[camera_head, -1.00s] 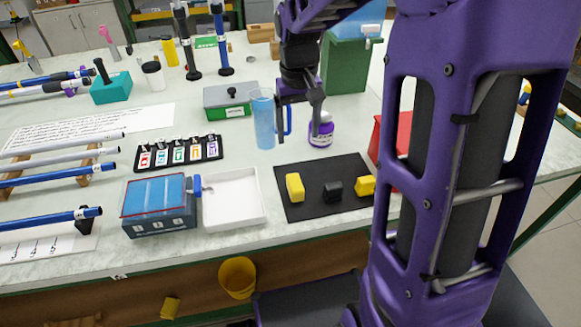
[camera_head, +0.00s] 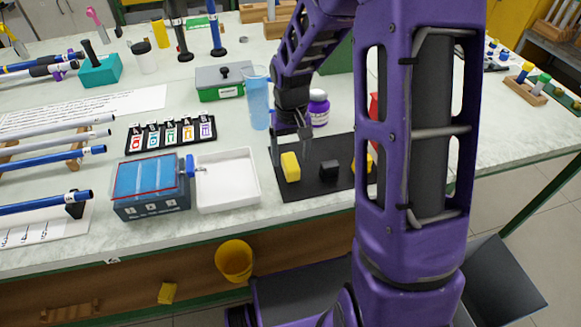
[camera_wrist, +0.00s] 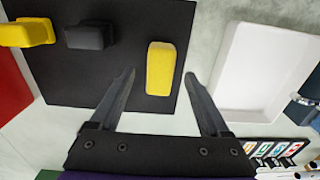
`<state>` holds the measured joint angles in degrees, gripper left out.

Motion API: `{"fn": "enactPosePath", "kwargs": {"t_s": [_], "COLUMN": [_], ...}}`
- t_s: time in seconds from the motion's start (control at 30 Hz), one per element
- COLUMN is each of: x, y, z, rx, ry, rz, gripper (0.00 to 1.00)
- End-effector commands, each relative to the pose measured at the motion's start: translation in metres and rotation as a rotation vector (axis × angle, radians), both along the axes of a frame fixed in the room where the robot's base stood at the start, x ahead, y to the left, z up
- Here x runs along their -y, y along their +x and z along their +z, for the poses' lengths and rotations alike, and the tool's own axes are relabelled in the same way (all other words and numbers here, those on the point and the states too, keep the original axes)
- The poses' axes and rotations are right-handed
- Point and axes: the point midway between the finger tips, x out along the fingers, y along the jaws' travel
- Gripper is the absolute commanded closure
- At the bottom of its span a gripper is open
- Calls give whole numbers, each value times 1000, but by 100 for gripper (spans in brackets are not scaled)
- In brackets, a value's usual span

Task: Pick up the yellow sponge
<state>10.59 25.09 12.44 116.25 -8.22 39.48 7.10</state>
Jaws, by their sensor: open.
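A yellow block, the likely sponge (camera_head: 290,167), lies on the black mat (camera_head: 300,188) near its left edge. In the wrist view the sponge (camera_wrist: 162,68) lies upright in the picture, between the tips of my two fingers. My gripper (camera_head: 290,150) is open and empty, just behind and above the sponge in the head view. In the wrist view my gripper (camera_wrist: 160,75) has one finger to either side of the sponge, with gaps. I cannot tell the exact height of the fingertips over the mat.
A black block (camera_wrist: 88,37) and another yellow piece (camera_wrist: 28,33) share the mat. The second yellow piece is partly hidden by my arm in the head view. A white tray (camera_head: 228,180) stands left of the mat. A purple-labelled bottle (camera_head: 319,108) stands behind it.

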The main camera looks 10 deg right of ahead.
Motion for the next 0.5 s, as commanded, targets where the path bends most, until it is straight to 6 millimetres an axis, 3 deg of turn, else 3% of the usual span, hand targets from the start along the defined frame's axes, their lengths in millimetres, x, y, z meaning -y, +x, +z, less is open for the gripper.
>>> {"fn": "enactPosePath", "kwargs": {"t_s": [0.03,0.2,0.5], "x": [-1,-1,-1], "y": [1,2,2], "z": [-11,-30,-33], "rx": [-3,-2,0], "ry": [1,0,0], "rz": [1,1,1], "gripper": [20,20,22]}}
